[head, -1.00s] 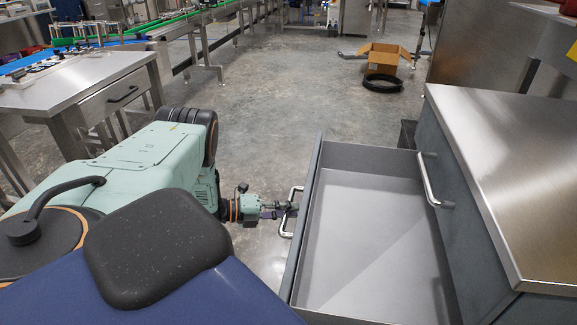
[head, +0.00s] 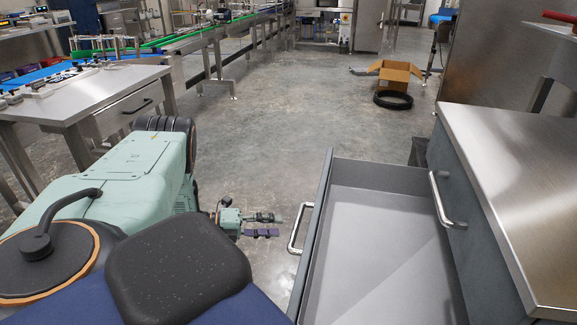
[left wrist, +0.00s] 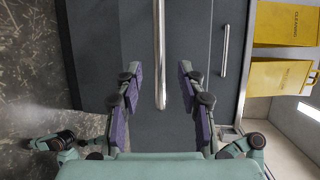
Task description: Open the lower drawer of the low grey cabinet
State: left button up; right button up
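The low grey cabinet (head: 540,140) with a steel top stands at the right in the head view. Its lower drawer (head: 390,176) is pulled far out and is empty inside. The drawer's bar handle (head: 300,228) is on its front, facing my left gripper (head: 264,225). That gripper is open and empty, a short gap left of the handle. In the left wrist view the handle (left wrist: 160,50) lies between the spread purple-padded fingers (left wrist: 160,85), ahead of them. The upper drawer is shut, with its own handle (head: 440,200). My right gripper is not in view.
A steel table (head: 90,95) with a drawer stands at the left. An open cardboard box (head: 395,72) and a black ring (head: 393,100) lie on the floor farther back. The floor between is clear. Yellow items (left wrist: 282,88) show at the right in the left wrist view.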

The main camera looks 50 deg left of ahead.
pick_arm(q)
jog(key=shift+v, duration=2.25)
jog(key=shift+s, duration=0.1)
